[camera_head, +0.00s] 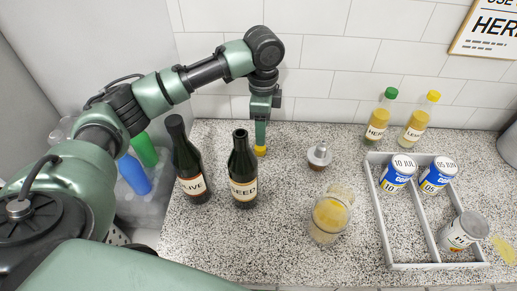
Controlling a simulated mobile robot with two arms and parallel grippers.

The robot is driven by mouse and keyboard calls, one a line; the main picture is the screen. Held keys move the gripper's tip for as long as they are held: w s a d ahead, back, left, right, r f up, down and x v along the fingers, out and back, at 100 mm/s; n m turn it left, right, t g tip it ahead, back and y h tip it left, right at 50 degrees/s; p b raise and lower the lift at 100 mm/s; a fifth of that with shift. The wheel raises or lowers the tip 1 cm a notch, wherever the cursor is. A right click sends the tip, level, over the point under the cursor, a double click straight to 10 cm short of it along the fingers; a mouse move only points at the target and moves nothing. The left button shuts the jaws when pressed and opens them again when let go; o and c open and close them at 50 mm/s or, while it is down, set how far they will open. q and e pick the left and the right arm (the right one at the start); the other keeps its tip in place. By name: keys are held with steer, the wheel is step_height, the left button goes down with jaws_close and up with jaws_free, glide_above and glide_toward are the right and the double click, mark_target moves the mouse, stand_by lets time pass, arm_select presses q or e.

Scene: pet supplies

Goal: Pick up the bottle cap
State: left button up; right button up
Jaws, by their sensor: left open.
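A small yellow bottle cap (260,151) lies on the speckled counter behind the dark bottles. My left gripper (261,147) points straight down right over the cap, with its fingertips at or just above it. Its jaws are open. From this angle I cannot tell whether the fingers touch the cap, and they hide part of it. My right gripper is not in view.
Dark bottles, one labelled OLIVE (188,165) and one ending in SEED (243,175), stand close in front. A silver-topped item (319,156) and a glass jar (330,218) stand to the right. A grey divided tray (412,228) holds cans.

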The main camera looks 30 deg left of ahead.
mark_target(260, 149)
arm_select(q)
steer(key=f+p, duration=0.1)
steer(key=f, duration=0.2)
steer(key=f+p, duration=0.1)
steer(key=f, duration=0.2)
steer(key=shift+s+a+f, duration=0.1)
steer(key=shift+a+f, duration=0.1)
steer(key=shift+f, duration=0.35)
jaws_close()
